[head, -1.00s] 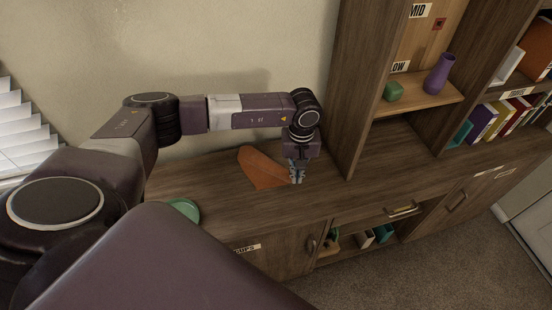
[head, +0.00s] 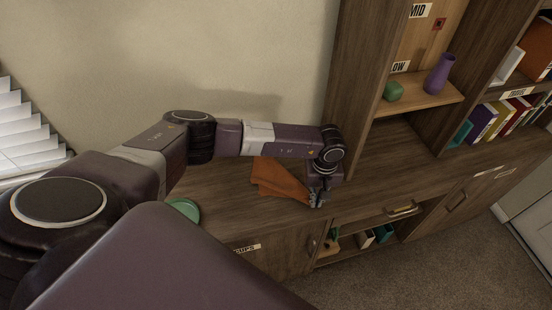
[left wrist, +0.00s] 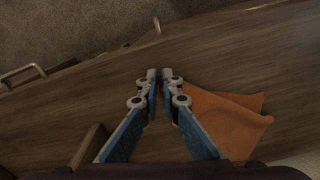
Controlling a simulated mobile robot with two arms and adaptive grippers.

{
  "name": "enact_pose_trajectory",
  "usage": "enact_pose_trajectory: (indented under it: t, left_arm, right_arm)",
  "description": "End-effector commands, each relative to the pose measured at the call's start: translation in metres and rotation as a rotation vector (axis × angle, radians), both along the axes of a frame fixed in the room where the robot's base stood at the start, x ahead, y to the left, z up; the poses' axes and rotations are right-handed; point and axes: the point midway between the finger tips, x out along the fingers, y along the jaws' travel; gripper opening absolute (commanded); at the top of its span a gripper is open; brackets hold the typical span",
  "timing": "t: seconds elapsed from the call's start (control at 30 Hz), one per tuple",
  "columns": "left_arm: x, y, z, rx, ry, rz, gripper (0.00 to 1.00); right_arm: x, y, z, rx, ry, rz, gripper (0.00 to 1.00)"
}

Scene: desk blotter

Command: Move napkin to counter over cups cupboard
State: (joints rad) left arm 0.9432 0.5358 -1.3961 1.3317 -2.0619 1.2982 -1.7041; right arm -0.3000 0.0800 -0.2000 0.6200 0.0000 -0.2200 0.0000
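The orange-brown napkin (head: 280,180) is a folded cloth on the wooden counter (head: 235,222), left of my left gripper (head: 316,199). In the left wrist view it also shows (left wrist: 228,118), right of the fingers and partly behind the right one. My left gripper (left wrist: 159,75) points down at the counter, its fingertips nearly together. The napkin follows its motion, so it seems pinched by an edge; the pinch itself is hidden. The cupboard labelled CUPS (head: 270,262) is below the counter's left part. My right gripper is out of view.
A green plate (head: 184,209) lies on the counter at left, partly behind my arm. A tall shelf unit stands right of the gripper, with a green block (head: 393,91) and purple vase (head: 439,74). An open compartment with books (head: 383,233) is below. Counter between plate and napkin is clear.

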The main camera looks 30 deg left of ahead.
Motion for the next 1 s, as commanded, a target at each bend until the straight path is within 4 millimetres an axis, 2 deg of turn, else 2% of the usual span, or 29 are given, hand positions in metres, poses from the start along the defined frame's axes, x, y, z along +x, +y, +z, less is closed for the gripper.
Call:
enact_pose_trajectory:
  t: [0.03,0.2,0.3,0.57,1.0]
  left_arm:
    - [0.0,0.0,0.0,0.0,0.0,0.0,0.1]
    - [0.0,0.0,0.0,0.0,0.0,0.0,0.28]
    - [0.0,0.0,0.0,0.0,0.0,0.0,0.36]
    - [0.0,0.0,0.001,-0.001,-0.001,0.0,0.36]
    - [0.0,-0.013,0.032,-0.001,-0.001,-0.001,0.36]
  right_arm:
    - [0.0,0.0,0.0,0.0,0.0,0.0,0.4]
    - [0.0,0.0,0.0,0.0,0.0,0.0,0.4]
    - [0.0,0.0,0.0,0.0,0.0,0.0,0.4]
    - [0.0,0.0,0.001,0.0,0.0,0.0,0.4]
    - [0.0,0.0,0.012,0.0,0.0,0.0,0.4]
